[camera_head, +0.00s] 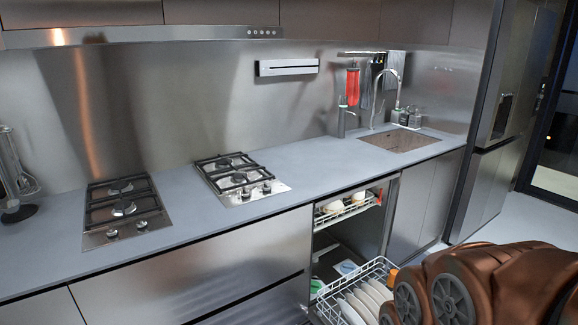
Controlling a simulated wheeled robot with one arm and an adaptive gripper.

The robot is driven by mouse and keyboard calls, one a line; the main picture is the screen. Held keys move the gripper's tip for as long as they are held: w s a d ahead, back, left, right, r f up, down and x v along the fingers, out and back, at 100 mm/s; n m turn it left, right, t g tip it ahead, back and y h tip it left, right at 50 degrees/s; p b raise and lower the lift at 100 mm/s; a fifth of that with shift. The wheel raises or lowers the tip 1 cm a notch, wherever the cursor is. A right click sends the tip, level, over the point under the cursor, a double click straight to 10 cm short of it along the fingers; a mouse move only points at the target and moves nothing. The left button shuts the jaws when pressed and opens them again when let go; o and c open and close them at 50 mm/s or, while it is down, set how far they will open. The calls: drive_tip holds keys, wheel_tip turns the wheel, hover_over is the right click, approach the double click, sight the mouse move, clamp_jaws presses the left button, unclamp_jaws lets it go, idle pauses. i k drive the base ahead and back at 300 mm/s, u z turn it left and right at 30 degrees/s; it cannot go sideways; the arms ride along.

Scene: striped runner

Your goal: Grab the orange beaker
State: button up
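A small orange object (393,276) shows at the right rear of the pulled-out lower wire rack, beside my arm. It may be the orange beaker, but my arm hides part of it and its shape cannot be told. My brown arm links fill the lower right corner. My gripper is not in view, so its distance from the orange object cannot be told.
The lower wire rack (325,297) holds several white plates (362,300). An upper rack (330,220) holds pale bowls (333,207). The grey counter (300,172) carries two gas hobs (124,212) and a sink (400,140). Floor (535,225) shows clear at the right.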

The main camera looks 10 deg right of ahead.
sight(390, 279)
drive_tip(key=u, duration=0.1)
drive_tip(key=i, duration=1.5)
drive_tip(key=u, duration=0.1)
